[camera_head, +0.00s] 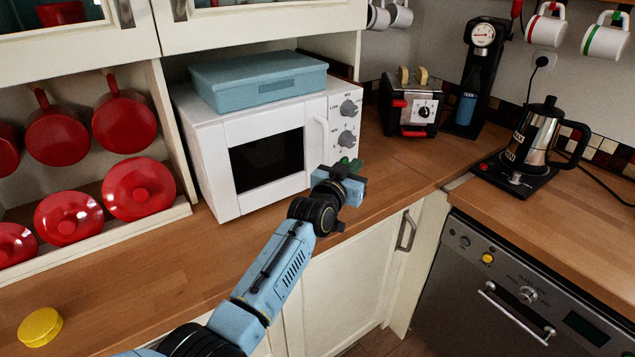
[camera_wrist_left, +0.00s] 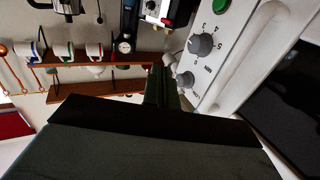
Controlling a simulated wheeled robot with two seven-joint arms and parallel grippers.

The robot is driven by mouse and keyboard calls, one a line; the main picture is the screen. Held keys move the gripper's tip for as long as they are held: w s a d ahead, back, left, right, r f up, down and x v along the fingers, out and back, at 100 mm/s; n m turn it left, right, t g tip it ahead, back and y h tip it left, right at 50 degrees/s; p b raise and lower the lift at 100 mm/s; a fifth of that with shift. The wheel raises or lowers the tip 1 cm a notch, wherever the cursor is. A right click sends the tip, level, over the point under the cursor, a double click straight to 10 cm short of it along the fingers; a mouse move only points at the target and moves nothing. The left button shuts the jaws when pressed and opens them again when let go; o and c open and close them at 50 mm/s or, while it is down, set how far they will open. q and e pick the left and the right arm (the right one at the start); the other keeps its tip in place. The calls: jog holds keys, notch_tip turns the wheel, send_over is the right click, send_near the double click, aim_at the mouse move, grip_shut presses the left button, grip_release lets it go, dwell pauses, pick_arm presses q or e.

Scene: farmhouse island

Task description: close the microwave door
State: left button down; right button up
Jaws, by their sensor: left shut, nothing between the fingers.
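The white microwave (camera_head: 207,160) stands on the wooden counter under the cabinets. Its door (camera_head: 228,134), with a dark window and a white vertical handle (camera_head: 322,134), looks shut or nearly flush with the front; a small gap cannot be ruled out. My left gripper (camera_head: 349,164) is shut and empty, in front of the lower right of the microwave, near the control panel (camera_head: 345,120). In the left wrist view its green fingers (camera_wrist_left: 163,87) are together beside the knobs (camera_wrist_left: 201,45), with the door window (camera_wrist_left: 290,105) at right. My right gripper is not in view.
A blue box (camera_head: 258,82) lies on the microwave. A toaster (camera_head: 410,105), a coffee machine (camera_head: 478,80) and a moka pot (camera_head: 535,135) stand to the right. Red pots (camera_head: 125,125) fill the left shelves. A yellow lid (camera_head: 40,327) lies on the left counter. The counter before the microwave is clear.

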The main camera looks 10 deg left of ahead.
pick_arm(q)
jog(key=s+d+p, duration=0.6)
jog(key=s+d, duration=0.1)
jog(key=d, duration=0.1)
jog(key=shift+s, duration=0.35)
jog(key=shift+a, duration=0.1)
